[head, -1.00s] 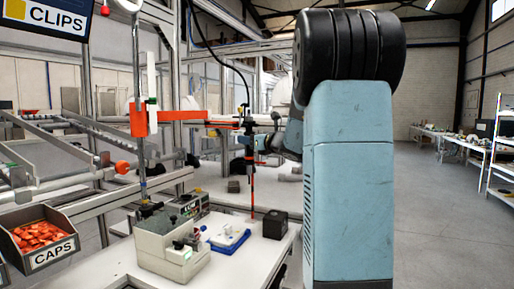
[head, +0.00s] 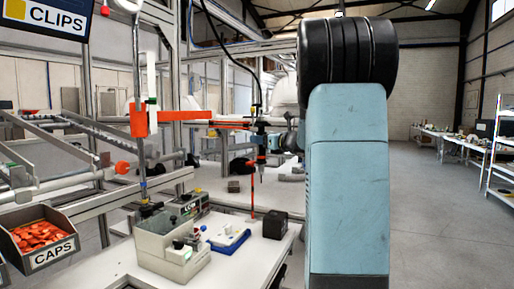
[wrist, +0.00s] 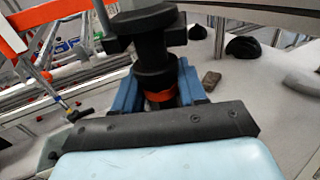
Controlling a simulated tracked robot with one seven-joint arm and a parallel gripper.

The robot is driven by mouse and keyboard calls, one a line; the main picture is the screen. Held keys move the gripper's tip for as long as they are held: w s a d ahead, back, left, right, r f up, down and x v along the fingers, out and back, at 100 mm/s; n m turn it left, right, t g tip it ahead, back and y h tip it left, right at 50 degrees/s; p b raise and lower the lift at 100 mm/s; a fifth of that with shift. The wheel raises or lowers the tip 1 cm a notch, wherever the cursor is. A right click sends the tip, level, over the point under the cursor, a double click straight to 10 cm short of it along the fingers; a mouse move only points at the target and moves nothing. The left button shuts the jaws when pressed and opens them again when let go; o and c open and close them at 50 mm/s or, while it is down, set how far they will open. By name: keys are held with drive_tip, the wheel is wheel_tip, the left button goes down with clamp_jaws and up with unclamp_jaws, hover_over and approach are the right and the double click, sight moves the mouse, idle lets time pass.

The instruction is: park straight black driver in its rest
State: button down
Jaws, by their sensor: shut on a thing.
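The straight black driver (head: 261,142) hangs upright in the head view, with its thin tip pointing down above the table. In the wrist view its black body (wrist: 152,58) with an orange-red band stands between the blue fingers. My gripper (wrist: 158,92) is shut on it; in the head view my gripper (head: 275,142) reaches it from the right, partly hidden behind my arm. A black block (head: 275,225) stands on the white table below; I cannot tell whether it is the rest. A thin red post (head: 253,192) stands beside the driver, just left of its tip.
A black cable (head: 245,68) runs down to the driver's top. An orange arm (head: 165,119) reaches in from the left. A grey-beige machine (head: 172,248) and a blue-white tray (head: 228,240) stand on the table (head: 240,270). The caps bin (head: 40,238) is far left.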

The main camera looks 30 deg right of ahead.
drive_tip(key=w+d, duration=0.1)
drive_tip(key=w, duration=0.5)
drive_tip(key=shift+w+d, duration=0.15)
drive_tip(key=shift+d, duration=0.05)
idle(0.4)
drive_tip(key=c, duration=0.5)
unclamp_jaws()
drive_tip(key=shift+c, duration=0.2)
drive_tip(key=shift+o, duration=0.3)
drive_tip(key=o, duration=0.5)
